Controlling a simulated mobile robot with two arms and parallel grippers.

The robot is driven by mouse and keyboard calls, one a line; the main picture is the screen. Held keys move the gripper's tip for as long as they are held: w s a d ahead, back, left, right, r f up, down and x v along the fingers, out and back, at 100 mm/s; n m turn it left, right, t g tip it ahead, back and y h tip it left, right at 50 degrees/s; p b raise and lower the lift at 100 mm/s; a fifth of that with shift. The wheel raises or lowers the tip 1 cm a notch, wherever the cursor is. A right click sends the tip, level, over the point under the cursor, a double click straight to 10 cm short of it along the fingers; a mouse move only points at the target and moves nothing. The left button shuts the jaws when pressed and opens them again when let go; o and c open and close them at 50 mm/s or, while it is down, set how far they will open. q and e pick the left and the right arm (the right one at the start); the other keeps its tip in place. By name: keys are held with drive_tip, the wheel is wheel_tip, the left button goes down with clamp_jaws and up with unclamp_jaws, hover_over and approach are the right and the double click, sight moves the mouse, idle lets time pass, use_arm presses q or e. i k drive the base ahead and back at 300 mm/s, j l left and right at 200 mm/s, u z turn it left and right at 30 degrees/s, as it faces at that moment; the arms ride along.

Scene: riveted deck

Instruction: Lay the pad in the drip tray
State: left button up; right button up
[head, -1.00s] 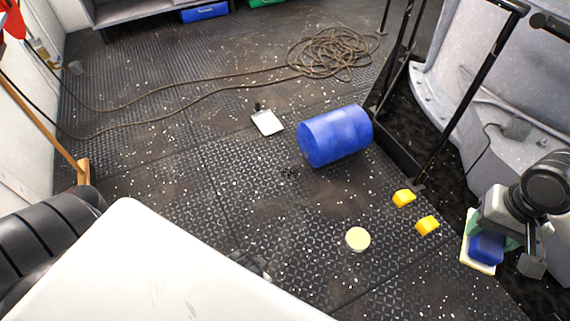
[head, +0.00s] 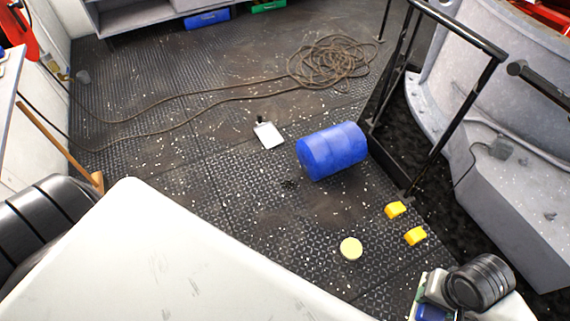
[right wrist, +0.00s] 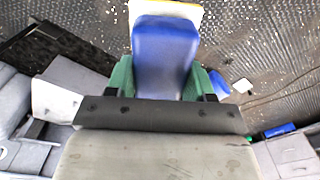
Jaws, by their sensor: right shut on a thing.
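My right gripper (head: 431,302) is at the bottom edge of the head view, right of centre, partly cut off. In the right wrist view its green fingers (right wrist: 165,78) are shut on the sides of a blue block (right wrist: 164,45). A pale pad (right wrist: 168,9) with a yellowish edge shows beyond the block, seemingly attached to it. The blue block (head: 433,313) also shows at the bottom of the head view, above the floor. I cannot make out a drip tray in either view. My left gripper is not in view.
A blue drum (head: 332,151) lies on the riveted deck. Two yellow blocks (head: 396,209) and a pale yellow disc (head: 351,248) are nearer. A black rail frame (head: 437,137) stands at right.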

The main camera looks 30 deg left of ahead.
sight(265, 130)
drive_tip(key=i+j+z, duration=0.1)
drive_tip(key=j, duration=0.25)
drive_tip(key=i+j+z, duration=0.1)
drive_tip(key=i+j, duration=0.2)
drive_tip(key=i+j+z, duration=0.1)
drive_tip(key=j, duration=0.3)
drive_tip(key=i+j+z, duration=0.1)
drive_tip(key=j, duration=0.25)
drive_tip(key=i+j+z, duration=0.1)
drive_tip(key=i+j, duration=0.15)
drive_tip(key=j, duration=0.15)
drive_tip(key=i+j, duration=0.15)
drive_tip(key=j, duration=0.25)
drive_tip(key=z, duration=0.05)
